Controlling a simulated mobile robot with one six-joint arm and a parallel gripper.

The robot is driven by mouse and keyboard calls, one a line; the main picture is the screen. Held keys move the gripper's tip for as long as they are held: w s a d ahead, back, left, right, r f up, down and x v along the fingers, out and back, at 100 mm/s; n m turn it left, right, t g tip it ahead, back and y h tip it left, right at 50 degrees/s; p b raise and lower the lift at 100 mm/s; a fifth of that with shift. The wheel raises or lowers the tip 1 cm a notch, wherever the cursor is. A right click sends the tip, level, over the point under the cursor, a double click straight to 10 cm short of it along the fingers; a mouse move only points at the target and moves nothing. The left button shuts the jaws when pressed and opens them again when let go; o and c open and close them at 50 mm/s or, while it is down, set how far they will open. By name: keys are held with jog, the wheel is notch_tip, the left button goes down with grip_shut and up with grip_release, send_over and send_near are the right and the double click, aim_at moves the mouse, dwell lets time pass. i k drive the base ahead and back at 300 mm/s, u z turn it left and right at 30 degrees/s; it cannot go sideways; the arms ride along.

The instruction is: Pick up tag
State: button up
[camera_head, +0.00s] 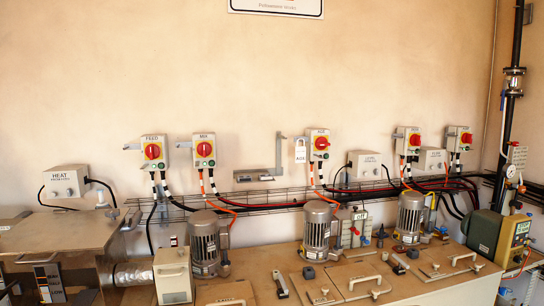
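A small white tag-like piece (300,154) with dark lettering, too small to read surely, shows against the wall. It is just left of a red-knobbed switch box (320,145) near the middle of the view. A grey shackle-like shape is at its top; I cannot tell exactly what it hangs from. My gripper is not in view.
More red-knobbed switch boxes (152,151) line the wall above a wire cable tray (262,200). Grey motors (317,228) stand on the brown bench top (250,262) with handled lids. A green-yellow machine (495,236) and a black pipe (510,120) are at right.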

aim_at(300, 151)
jog(key=z, duration=0.05)
jog(key=i, duration=1)
jog(key=u, duration=0.05)
